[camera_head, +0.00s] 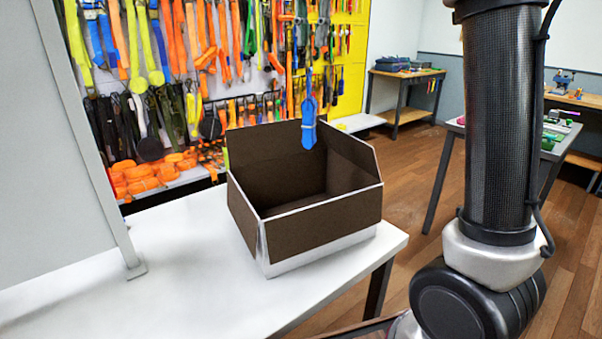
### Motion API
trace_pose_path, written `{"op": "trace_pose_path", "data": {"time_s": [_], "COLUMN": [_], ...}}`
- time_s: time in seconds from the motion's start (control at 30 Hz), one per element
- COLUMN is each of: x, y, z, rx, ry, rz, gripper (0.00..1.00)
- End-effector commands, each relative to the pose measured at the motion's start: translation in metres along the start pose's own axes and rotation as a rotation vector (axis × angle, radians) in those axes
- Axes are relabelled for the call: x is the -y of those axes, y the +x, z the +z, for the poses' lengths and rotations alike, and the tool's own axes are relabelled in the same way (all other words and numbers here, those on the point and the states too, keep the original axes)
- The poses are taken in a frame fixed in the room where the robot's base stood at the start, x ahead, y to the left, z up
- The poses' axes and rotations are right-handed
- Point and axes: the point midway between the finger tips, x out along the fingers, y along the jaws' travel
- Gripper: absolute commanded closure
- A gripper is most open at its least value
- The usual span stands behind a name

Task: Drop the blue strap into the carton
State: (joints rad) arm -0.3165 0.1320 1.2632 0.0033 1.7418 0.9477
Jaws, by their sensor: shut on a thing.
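A blue strap (308,122) hangs upright, its wide lower end overlapping the back part of the carton's opening in the picture. A thin blue length runs up from it toward the top of the view. The open carton (320,217), dark brown with a white lower band, stands on the white table with its flaps up. The part of its inside that I see looks empty. The strap appears clear of the carton's walls. My gripper is not in view; my arm rises out of the top at the right.
The white table (180,262) has free room left of and in front of the carton. A grey panel (55,150) stands at the left. Behind is a wall of hanging orange, green and blue straps (190,55). Orange coils (140,177) lie on a shelf. Other benches stand at the right.

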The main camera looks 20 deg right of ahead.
Motion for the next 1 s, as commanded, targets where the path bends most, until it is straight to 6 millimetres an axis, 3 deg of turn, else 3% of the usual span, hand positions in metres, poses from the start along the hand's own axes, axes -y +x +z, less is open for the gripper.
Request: {"op": "trace_pose_path", "data": {"time_s": [0.4, 0.77, 0.8, 0.9, 1.0], "x": [-0.001, -0.001, -0.001, -0.001, -0.001], "y": [0.046, 0.052, 0.052, 0.052, 0.052], "z": [0.000, 0.000, 0.000, 0.000, 0.000], "rx": [0.000, 0.000, 0.000, 0.000, 0.000], "ry": [0.000, 0.000, 0.000, 0.000, 0.000], "rz": [0.001, 0.000, 0.000, 0.000, 0.000], "gripper": [1.00, 1.00, 0.74, 0.56, 0.52]}}
